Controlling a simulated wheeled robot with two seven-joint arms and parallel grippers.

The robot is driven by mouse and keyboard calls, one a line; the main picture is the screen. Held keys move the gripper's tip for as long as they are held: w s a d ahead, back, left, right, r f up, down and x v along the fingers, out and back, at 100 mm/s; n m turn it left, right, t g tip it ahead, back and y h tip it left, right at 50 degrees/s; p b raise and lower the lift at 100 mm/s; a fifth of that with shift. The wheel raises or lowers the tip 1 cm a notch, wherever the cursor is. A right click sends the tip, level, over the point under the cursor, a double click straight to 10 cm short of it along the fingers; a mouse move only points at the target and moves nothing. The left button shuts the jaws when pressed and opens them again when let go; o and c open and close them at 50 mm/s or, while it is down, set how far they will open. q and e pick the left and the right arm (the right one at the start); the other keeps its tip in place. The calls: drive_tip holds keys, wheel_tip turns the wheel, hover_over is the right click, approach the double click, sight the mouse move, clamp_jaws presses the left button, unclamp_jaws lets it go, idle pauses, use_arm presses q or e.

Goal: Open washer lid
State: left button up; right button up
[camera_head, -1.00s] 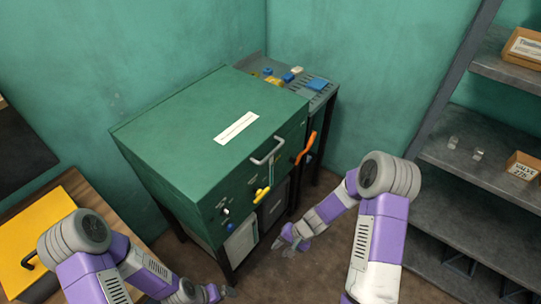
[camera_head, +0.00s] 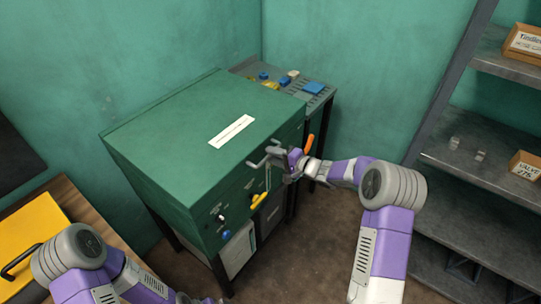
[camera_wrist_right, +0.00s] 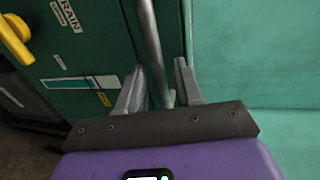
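The green washer (camera_head: 155,180) stands against the wall, its lid (camera_head: 180,115) down flat, with a white label on top. A grey bar handle (camera_head: 258,162) sits at the lid's front edge, partly hidden by my right gripper. My right gripper (camera_head: 272,156) is at this handle. In the right wrist view, the handle bar (camera_wrist_right: 150,40) runs between the two fingers of my right gripper (camera_wrist_right: 158,80), with gaps visible, so they look open around it. My left gripper (camera_head: 195,299) is low at the bottom edge, mostly cut off, away from the washer.
A yellow valve handle (camera_head: 258,200) and knobs are on the washer front. An orange handle (camera_head: 308,144) is just right of my right gripper. A grey side table (camera_head: 320,101) with small parts adjoins the washer. A shelf (camera_head: 460,165) stands right; a yellow case (camera_head: 30,235) lies left.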

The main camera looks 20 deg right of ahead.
drive_tip(key=shift+x, duration=0.85)
clamp_jaws()
